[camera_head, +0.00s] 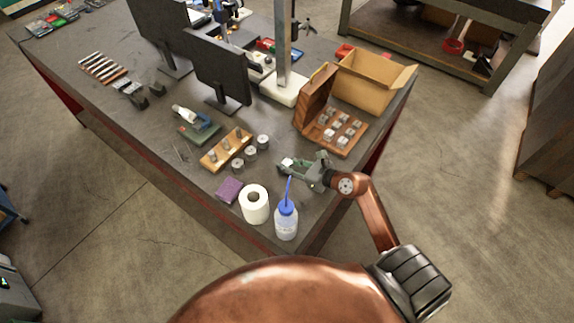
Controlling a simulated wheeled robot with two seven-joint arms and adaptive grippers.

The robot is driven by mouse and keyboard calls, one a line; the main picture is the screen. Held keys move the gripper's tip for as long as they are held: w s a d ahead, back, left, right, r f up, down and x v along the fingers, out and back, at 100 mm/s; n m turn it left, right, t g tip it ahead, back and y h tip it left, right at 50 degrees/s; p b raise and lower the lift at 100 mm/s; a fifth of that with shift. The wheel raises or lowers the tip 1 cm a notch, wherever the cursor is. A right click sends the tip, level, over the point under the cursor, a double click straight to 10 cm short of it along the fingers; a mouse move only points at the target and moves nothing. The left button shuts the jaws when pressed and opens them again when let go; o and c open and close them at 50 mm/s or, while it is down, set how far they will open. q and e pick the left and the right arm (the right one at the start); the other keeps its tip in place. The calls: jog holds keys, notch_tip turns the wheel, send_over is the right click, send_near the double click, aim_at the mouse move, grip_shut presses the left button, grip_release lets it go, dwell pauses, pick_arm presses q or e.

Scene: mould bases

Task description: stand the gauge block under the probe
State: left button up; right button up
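My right gripper (291,164) is low over the near right part of the dark table and points left. A small pale piece (287,161) shows at its fingertips; I cannot tell whether it is a held block or part of the fingers. Several metal blocks (340,130) sit in an open wooden case (349,150) behind the gripper, its lid (315,94) raised. A tall metal column (284,40) stands on a white base (284,91) left of the case. The probe cannot be made out clearly. My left gripper is out of view.
A wooden rack (213,161) and several metal cylinders (250,153) lie left of the gripper. A blue-capped bottle (286,222), a white roll (254,204) and a purple block (230,190) stand nearer. A monitor (222,65) and a cardboard box (375,80) stand behind.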

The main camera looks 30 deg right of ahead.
grip_shut()
jog(key=shift+r, duration=0.1)
